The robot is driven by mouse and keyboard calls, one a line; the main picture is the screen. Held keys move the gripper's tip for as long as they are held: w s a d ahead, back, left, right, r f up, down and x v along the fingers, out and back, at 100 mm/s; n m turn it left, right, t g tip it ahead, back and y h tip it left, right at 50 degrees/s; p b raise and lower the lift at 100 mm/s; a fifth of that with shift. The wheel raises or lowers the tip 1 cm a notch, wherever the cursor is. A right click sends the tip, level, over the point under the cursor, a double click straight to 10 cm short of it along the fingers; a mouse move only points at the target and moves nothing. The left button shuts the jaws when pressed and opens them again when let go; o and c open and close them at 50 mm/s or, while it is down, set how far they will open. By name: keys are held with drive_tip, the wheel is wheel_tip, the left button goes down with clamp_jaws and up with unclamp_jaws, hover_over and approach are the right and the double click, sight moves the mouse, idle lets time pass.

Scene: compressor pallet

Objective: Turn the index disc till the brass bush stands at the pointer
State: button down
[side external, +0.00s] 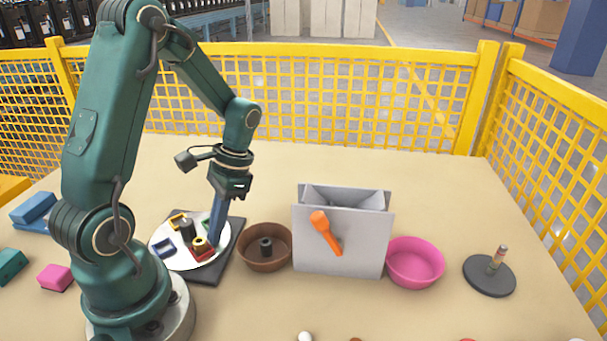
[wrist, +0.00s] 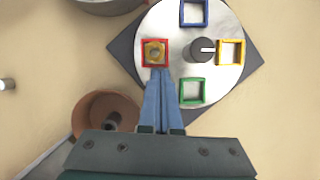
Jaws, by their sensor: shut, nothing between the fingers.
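The index disc (wrist: 222,82) is a pale round plate on a dark square base (wrist: 125,46). It carries blue (wrist: 194,12), yellow (wrist: 231,52), green (wrist: 192,91) and red (wrist: 155,53) square frames. The brass bush (wrist: 154,51) stands inside the red frame, left of the dark centre knob (wrist: 199,49) in the wrist view. A white mark on the knob, perhaps the pointer, points right toward the yellow frame. My gripper (wrist: 160,72) is shut and empty, its blue fingertips at the red frame's near edge; contact is unclear. The disc also shows in the side view (side external: 187,262).
A brown bowl (side external: 265,261) with a dark post stands close right of the base. Beyond it are a grey bin (side external: 340,258) with an orange tool (side external: 326,233), a pink bowl (side external: 415,264) and a dark stand (side external: 489,277) with a peg. Yellow fencing (side external: 320,95) closes the back.

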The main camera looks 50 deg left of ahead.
sight(197, 245)
drive_tip(key=shift+s+d+m+y, duration=0.25)
drive_tip(key=shift+s+m+y, duration=0.05)
drive_tip(key=shift+m, duration=0.45)
drive_tip(key=shift+s+d+m+y, duration=0.2)
drive_tip(key=shift+s+m+y, duration=0.1)
drive_tip(key=shift+m, duration=0.45)
drive_tip(key=shift+s+d+m+t+y, duration=0.15)
drive_tip(key=shift+s+m+y, duration=0.2)
drive_tip(key=shift+m, duration=0.5)
drive_tip(key=shift+s+d+m+t+y, duration=0.2)
drive_tip(key=shift+s+m, duration=0.25)
drive_tip(key=shift+m, duration=0.4)
drive_tip(key=shift+s, duration=0.75)
